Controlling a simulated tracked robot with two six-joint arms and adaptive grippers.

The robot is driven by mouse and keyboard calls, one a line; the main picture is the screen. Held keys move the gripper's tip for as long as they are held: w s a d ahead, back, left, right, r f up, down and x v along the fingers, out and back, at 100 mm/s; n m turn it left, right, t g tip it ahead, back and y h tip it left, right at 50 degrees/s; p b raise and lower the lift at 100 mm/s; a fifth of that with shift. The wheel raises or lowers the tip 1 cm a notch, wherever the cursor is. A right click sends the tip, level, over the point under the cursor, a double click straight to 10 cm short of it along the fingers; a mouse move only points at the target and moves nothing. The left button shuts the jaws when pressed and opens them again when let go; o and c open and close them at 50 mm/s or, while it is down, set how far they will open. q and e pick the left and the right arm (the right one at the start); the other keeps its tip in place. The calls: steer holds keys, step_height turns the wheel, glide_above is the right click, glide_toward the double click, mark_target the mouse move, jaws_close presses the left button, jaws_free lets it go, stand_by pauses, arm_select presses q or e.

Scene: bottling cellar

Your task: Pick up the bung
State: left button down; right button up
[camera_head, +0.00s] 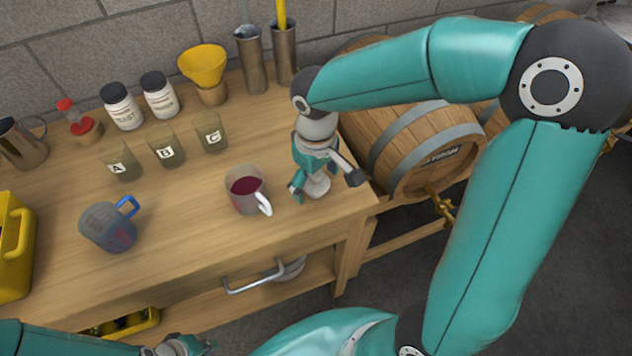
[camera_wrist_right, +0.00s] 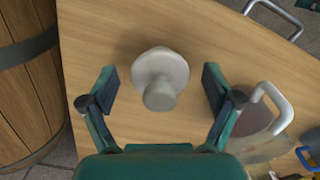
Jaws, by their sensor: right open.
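The bung (camera_wrist_right: 160,78) is pale grey, with a wide round part and a narrower stub. It stands on the wooden bench near its right end. In the head view the bung (camera_head: 317,186) shows partly below my right gripper (camera_head: 326,182). In the right wrist view my right gripper (camera_wrist_right: 159,82) is open, with one finger on each side of the bung and a visible gap on both sides. My left gripper (camera_head: 185,346) is at the bottom edge of the head view, low in front of the bench, and its fingers are not clear.
A jug of red liquid (camera_head: 245,190) with a white handle stands just left of the bung. A blue-handled mug (camera_head: 108,228) is further left. Labelled glasses (camera_head: 167,150), jars and a yellow funnel (camera_head: 202,64) stand behind. A barrel (camera_head: 420,150) is beyond the bench's right end.

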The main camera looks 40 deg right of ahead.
steer(key=c, duration=1.2)
steer(key=shift+r, duration=0.1)
steer(key=shift+c, duration=0.2)
